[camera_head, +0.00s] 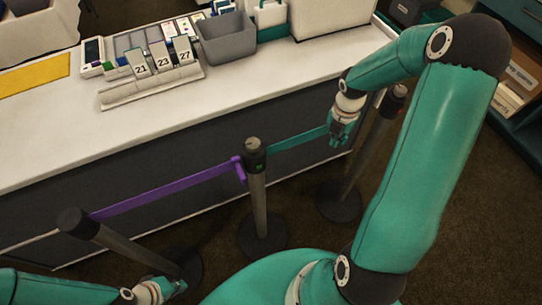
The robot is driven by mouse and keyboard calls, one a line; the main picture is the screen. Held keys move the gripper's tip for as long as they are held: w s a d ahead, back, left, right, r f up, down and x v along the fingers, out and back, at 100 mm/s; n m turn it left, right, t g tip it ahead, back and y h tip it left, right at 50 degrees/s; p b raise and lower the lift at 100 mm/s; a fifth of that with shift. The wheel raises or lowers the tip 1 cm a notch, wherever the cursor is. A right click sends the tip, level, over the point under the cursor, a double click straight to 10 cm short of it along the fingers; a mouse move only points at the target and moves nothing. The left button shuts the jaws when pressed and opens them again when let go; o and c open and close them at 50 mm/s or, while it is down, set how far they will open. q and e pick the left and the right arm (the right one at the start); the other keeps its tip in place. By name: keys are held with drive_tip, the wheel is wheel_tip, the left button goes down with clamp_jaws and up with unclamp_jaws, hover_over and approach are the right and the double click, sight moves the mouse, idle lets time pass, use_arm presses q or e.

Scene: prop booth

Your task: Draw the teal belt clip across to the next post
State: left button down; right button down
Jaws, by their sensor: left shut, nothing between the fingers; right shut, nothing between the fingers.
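The teal belt (297,139) is drawn out from the head of the middle post (254,154) and runs right to my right gripper. The belt's clip end is hidden at the fingers, so I cannot tell whether it touches them. My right gripper (338,141) is shut, pointing down, just left of the right post (373,137). The right post's head (397,92) stands beyond my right wrist, with a visible gap between them. My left gripper (178,288) is shut and empty low at the lower left, near the base of the left post (115,240).
A purple belt (165,192) spans from the left post to the middle post, ending in a purple clip (239,169). A white counter (150,118) behind the posts carries a grey bin (226,40) and numbered cards (160,57). Shelving (520,85) stands at the right.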

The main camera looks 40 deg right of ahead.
drive_tip(key=s+d+p, duration=0.3)
drive_tip(key=d+p, duration=0.3)
drive_tip(key=d, duration=0.9)
drive_tip(key=shift+s+d, duration=0.2)
drive_tip(key=shift+s, duration=0.15)
idle(0.3)
wheel_tip(320, 180, up, 8)
drive_tip(key=p, duration=0.1)
idle(0.9)
